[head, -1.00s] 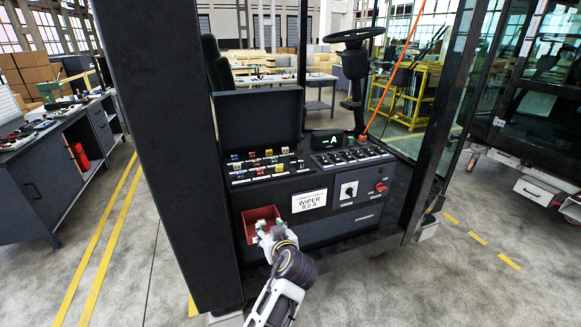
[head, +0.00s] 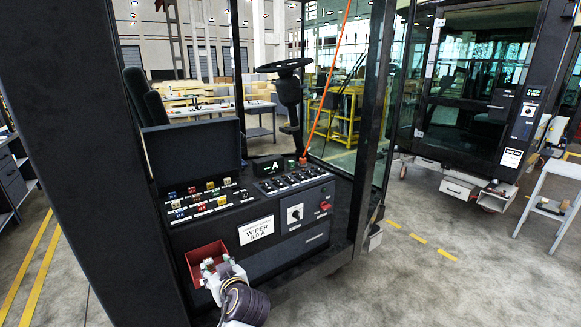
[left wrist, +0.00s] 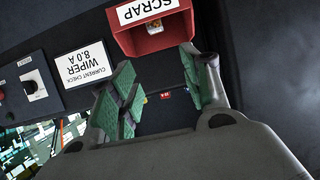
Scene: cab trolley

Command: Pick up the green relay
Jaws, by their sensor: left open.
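Several small coloured relays (head: 210,186), blue, red and yellow, stand in rows on the black panel (head: 240,200) of the cab. They are too small for me to pick out a green one. My left gripper (head: 214,268) is open in front of the red bin (head: 206,254), below the panel. In the left wrist view its green-padded fingers (left wrist: 160,82) are spread with nothing held between them. The red bin, labelled SCRAP (left wrist: 150,10), is just beyond the fingertips, and a small pale and orange item (left wrist: 154,27) lies inside it. My right gripper is not in view.
A WIPER 8.0 A card (head: 257,230), a black knob (head: 295,213) and a red switch (head: 325,206) are on the front to the right. A raised dark lid (head: 192,150) stands behind the relays. A thick black post (head: 85,150) rises at the left.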

